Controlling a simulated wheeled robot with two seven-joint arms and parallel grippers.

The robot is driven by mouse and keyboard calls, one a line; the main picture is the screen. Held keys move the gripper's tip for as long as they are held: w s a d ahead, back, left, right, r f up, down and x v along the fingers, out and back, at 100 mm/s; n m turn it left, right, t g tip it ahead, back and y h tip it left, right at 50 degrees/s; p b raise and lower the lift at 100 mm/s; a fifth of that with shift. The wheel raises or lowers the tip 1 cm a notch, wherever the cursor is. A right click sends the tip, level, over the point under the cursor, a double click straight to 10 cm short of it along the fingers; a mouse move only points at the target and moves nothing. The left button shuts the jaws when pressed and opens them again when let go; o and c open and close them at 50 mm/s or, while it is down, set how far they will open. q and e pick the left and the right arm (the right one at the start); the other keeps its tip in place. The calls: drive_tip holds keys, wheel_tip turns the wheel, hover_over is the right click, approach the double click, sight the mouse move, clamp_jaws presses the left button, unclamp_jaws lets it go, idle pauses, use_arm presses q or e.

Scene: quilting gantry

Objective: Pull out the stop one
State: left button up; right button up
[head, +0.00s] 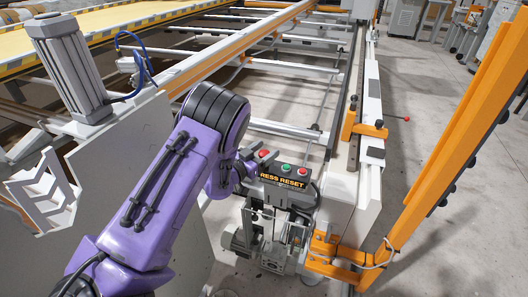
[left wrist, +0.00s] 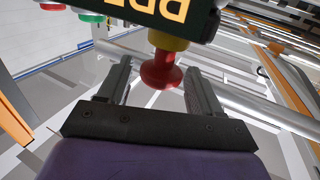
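A dark control box (head: 285,181) carries yellow lettering, part of which reads "RESS RESET". On it are a red button (head: 263,153) at the left, a green button (head: 285,167) and another red button (head: 302,171). In the left wrist view the left one is a red mushroom-shaped stop button (left wrist: 160,72) on a yellow collar (left wrist: 167,41). My left gripper (head: 245,167) is at the box's left end. In the left wrist view its fingers (left wrist: 158,78) are open, one on each side of the stop button, with gaps visible. My right gripper is not in view.
A grey mechanism (head: 270,239) sits below the box. A white machine frame with an orange rail (head: 240,48) runs behind it. An orange post (head: 455,130) slants up at the right. Bare concrete floor (head: 425,95) lies beyond the frame.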

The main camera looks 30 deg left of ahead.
use_arm(q)
drive_tip(key=s+a+b, duration=0.1)
drive_tip(key=s+b, duration=0.1)
drive_tip(key=s, duration=0.8)
drive_tip(key=shift+s+a, duration=0.25)
drive_tip(key=shift+a, duration=0.1)
